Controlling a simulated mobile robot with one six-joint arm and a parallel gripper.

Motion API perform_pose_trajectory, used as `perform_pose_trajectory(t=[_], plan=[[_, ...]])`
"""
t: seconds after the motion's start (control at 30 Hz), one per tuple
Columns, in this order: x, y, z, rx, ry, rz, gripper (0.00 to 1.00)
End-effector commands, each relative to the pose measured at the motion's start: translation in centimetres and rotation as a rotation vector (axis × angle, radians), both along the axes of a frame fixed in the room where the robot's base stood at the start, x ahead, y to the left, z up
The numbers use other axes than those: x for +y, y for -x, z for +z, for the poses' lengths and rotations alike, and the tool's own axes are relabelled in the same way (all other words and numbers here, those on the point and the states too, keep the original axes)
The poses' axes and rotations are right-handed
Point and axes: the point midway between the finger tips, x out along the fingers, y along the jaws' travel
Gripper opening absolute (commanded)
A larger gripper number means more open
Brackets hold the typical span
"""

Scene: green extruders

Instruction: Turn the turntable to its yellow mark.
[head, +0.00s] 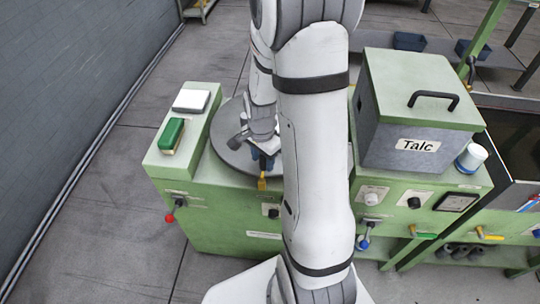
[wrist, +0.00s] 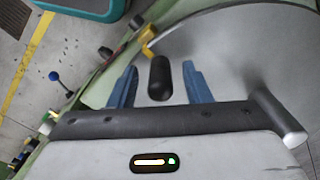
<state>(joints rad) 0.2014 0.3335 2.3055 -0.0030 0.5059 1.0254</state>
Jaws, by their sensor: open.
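The turntable (head: 228,122) is a round grey disc set in the green bench, partly hidden behind my arm in the head view. It fills the upper right of the wrist view (wrist: 245,50). A black rounded knob (wrist: 160,80) shows between the two blue fingers of my gripper (wrist: 158,88). The fingers are apart, with a visible gap on each side of the knob. A yellow piece (wrist: 148,36) sits by the disc's edge, just beyond the knob; it also shows in the head view (head: 262,184) below my gripper (head: 263,160). My arm hides the disc's right part.
A grey box with a green lid labelled Talc (head: 420,115) stands to the right. A green-topped block (head: 172,136) and a white-topped box (head: 191,101) lie on the left bench top. A red-knobbed lever (head: 172,214) sticks out from the front left.

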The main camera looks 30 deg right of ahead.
Motion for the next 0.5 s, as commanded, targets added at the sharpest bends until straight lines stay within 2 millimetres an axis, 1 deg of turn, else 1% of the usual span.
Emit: perform_pose_trajectory(t=[0.13, 0.23, 0.5], plan=[[0.0, 0.0, 0.3, -0.001, 0.001, 0.000, 0.44], [0.0, -0.1, 1.2, -0.004, 0.001, 0.000, 0.44], [0.0, 0.0, 5.7, -0.006, 0.001, 0.000, 0.44]])
